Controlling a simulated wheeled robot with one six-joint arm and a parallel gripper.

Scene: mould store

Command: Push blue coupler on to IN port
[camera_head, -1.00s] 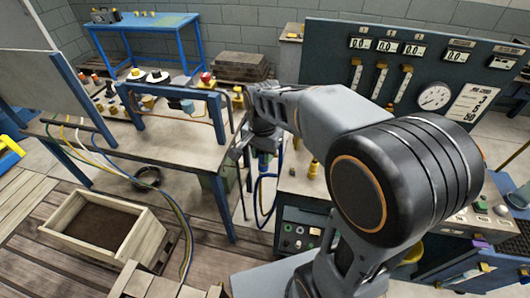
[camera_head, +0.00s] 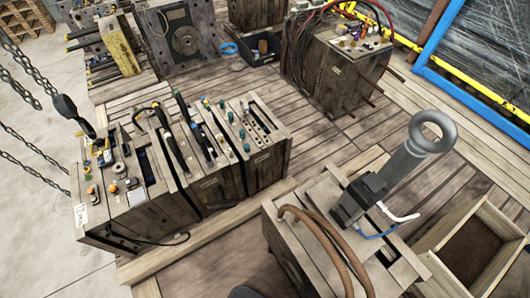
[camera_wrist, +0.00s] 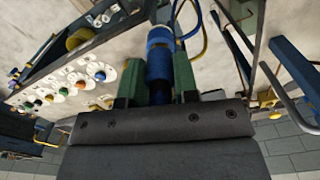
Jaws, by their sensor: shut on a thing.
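In the wrist view my gripper (camera_wrist: 161,84) has its two green finger pads closed on either side of a blue coupler (camera_wrist: 160,48). The coupler is a ribbed blue cylinder, and its lower part is hidden between the pads. A dark hose or stem and a thin blue line run up from it. The head view does not show my gripper or the coupler. I cannot make out a port marked IN in either current view.
The wrist view shows a pale panel with several coloured round fittings (camera_wrist: 78,84) at left and a yellow hose (camera_wrist: 202,42). The head view shows mould blocks (camera_head: 235,185), an eyebolt (camera_head: 405,160), a mould with hoses (camera_head: 335,75), hanging chains (camera_head: 22,72) and an open wooden box (camera_head: 437,268).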

